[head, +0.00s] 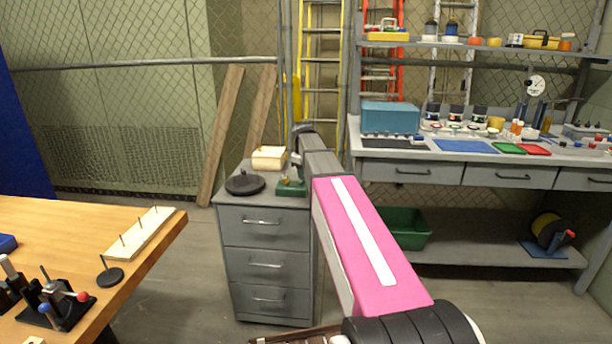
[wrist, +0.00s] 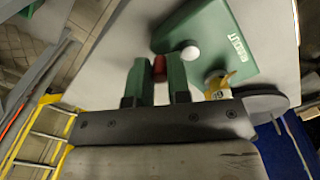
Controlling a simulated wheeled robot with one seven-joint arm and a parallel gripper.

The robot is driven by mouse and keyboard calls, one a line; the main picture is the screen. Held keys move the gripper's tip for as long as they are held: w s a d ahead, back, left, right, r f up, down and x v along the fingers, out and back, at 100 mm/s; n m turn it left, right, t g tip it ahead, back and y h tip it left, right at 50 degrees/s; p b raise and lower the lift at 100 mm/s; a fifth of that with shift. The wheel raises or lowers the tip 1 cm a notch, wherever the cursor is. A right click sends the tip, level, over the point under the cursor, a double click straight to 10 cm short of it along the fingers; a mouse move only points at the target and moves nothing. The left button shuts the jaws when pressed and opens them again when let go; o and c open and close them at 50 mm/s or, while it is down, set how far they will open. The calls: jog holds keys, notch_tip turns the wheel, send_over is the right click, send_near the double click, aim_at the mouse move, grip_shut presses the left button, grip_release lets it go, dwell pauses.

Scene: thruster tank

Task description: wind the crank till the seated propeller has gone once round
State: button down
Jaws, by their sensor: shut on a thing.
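My gripper (wrist: 159,66) is shut on a red knob (wrist: 159,70), which shows between its two green fingers in the wrist view; I take it for the crank's handle. The rest of the crank is hidden by the fingers. Beside it is a green block (wrist: 228,40) with pale lettering and a white ball (wrist: 190,53) at its near edge. A small yellow part (wrist: 216,84) shows partly behind my gripper; I cannot tell if it is the propeller. In the head view the green base (head: 291,189) stands on the grey drawer cabinet (head: 264,222), partly behind my arm.
A dark round disc (head: 245,183) and a cream box (head: 269,156) share the cabinet top, close to the green base. A wooden table (head: 60,218) with pegs and small fixtures is at left. A loaded workbench (head: 436,170) is at right. Ladders stand behind.

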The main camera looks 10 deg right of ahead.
jog(key=n, duration=0.3)
jog(key=shift+w+a+n, duration=0.3)
jog(key=shift+a, duration=0.1)
jog(key=shift+w+a+n, duration=0.1)
jog(key=shift+a+n, duration=0.1)
jog(key=shift+n, duration=0.55)
jog(key=shift+a+n, duration=0.15)
jog(key=shift+n, duration=0.6)
jog(key=c, duration=1.1)
grip_release()
jog(key=r, duration=1.1)
jog(key=shift+s+a, duration=0.1)
jog(key=shift+s, duration=0.1)
jog(key=shift+s+f, duration=0.1)
